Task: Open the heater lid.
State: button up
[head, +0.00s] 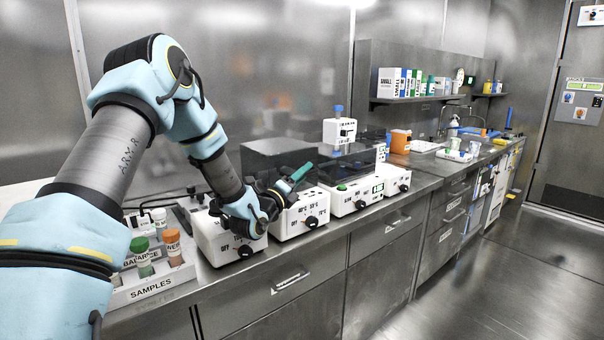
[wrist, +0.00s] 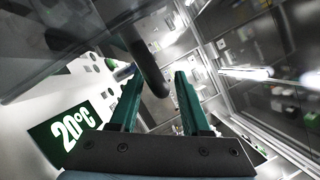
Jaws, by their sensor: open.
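The heater is a white box (head: 301,214) with a dark knob and temperature marks on its front. A dark see-through lid (head: 277,155) stands above it and looks shut. In the wrist view, a dark curved handle (wrist: 146,62) projects beside the dark panel of the lid (wrist: 50,30). My gripper (head: 304,170) is at the front of the lid. In the wrist view, my gripper (wrist: 157,78) has its two green fingers apart. The handle's end lies between the fingertips in the picture. I cannot tell whether they touch it.
A similar white unit (head: 352,197) with a green button stands to the right, and another (head: 225,238) lies under my wrist. A green 20°C display (wrist: 68,133) shows in the wrist view. A samples rack (head: 152,287) is at front left. The floor (head: 480,280) is clear.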

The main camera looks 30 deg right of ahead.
grip_shut()
dwell(0.3)
dwell(1.1)
